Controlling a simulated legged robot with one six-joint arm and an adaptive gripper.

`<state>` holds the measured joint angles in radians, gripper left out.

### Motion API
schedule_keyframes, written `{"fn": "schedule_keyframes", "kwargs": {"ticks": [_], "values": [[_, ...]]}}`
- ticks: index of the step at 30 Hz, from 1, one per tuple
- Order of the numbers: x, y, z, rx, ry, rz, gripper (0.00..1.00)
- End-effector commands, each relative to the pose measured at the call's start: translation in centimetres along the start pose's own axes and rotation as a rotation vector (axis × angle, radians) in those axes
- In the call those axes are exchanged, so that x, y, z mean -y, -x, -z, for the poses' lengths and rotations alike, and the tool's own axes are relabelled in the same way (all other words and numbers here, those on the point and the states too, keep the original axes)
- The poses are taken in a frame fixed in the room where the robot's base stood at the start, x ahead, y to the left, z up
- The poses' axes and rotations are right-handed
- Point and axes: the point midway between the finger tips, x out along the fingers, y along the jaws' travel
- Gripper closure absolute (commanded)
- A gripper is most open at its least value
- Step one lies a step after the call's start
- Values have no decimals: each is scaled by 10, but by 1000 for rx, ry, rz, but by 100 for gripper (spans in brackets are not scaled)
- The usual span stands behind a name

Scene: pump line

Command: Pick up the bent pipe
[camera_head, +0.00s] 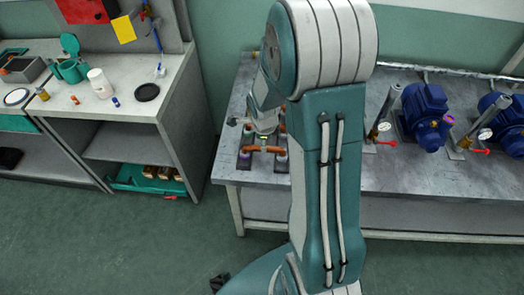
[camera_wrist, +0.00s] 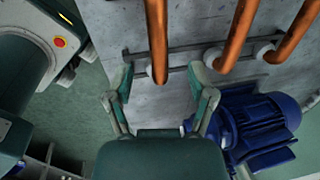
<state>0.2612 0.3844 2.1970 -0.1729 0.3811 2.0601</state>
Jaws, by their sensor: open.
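An orange-brown bent pipe (camera_head: 264,149) shows low over the left end of the grey metal bench, near its front edge. My gripper (camera_head: 262,133) is just above and behind it, partly hidden by my arm. I cannot tell which lengths belong to the same pipe.
Blue pumps (camera_head: 425,115) stand on the bench (camera_head: 228,165) to the right. A blue motor (camera_wrist: 262,120) is close to the right finger. A workbench (camera_head: 130,125) with a white jar (camera_head: 99,83) and tools is at the left. The floor (camera_head: 110,245) in front is clear.

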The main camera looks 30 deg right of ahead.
Motion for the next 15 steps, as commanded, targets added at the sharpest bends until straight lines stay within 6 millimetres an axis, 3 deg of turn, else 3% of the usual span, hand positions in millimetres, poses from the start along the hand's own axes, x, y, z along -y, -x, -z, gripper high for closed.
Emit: {"fn": "schedule_keyframes", "kwargs": {"ticks": [5, 15], "values": [[-1, -12, 0, 0, 1, -1, 29], [-2, -55, -2, 0, 2, 0, 29]]}}
